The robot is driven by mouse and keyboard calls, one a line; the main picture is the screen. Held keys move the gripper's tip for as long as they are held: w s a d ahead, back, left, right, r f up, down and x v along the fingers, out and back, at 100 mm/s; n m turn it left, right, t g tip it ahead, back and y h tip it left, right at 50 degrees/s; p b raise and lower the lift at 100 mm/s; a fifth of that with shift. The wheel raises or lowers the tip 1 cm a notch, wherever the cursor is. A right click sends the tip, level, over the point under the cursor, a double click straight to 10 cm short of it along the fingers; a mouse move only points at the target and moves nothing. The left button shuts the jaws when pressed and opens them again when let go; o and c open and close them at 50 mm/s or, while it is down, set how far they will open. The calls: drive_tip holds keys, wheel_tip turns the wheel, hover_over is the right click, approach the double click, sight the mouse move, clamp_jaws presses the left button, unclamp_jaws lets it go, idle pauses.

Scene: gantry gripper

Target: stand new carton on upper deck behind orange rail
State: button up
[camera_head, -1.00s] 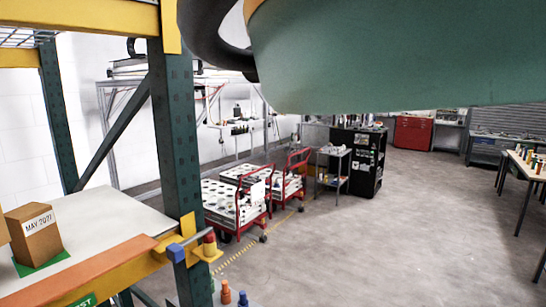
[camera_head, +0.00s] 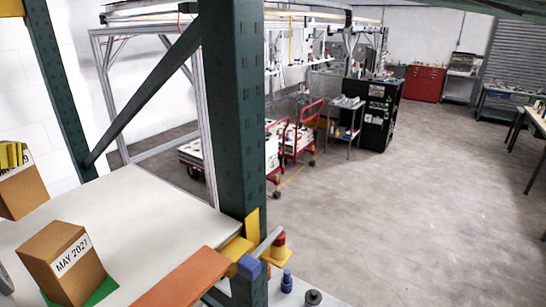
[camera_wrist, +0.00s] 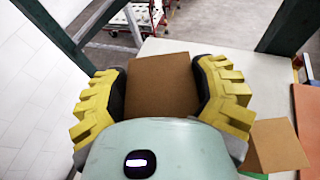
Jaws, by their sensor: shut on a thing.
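A brown carton (camera_head: 22,192) with a partly hidden white label is at the left edge of the head view. My gripper (camera_wrist: 162,72) is shut on this carton, with yellow ribbed fingers on both sides of it in the wrist view. A second carton (camera_head: 66,264) labelled MAY 2027 stands nearer the front on a green patch (camera_head: 103,291). The upper deck (camera_head: 150,215) is a pale board. The orange rail (camera_head: 187,279) runs along its front edge. I cannot tell whether the held carton's base touches the deck.
A dark green rack post (camera_head: 233,110) rises at the deck's right corner, with a diagonal brace (camera_head: 150,88) behind. Blue and red-yellow fittings sit by the post. The deck right of the cartons is bare. Red carts (camera_head: 300,135) stand on the floor beyond.

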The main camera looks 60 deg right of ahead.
sight(22, 200)
wheel_tip(22, 200, down, 10)
drive_tip(key=shift+r+b, duration=0.25)
drive_tip(key=shift+b, duration=0.1)
drive_tip(key=shift+f, duration=0.15)
drive_tip(key=o, duration=1.4)
drive_tip(key=shift+c, duration=0.2)
drive_tip(key=shift+r, duration=0.25)
drive_tip(key=b+v, duration=0.5)
drive_tip(key=v, duration=0.7)
drive_tip(key=shift+s, duration=0.1)
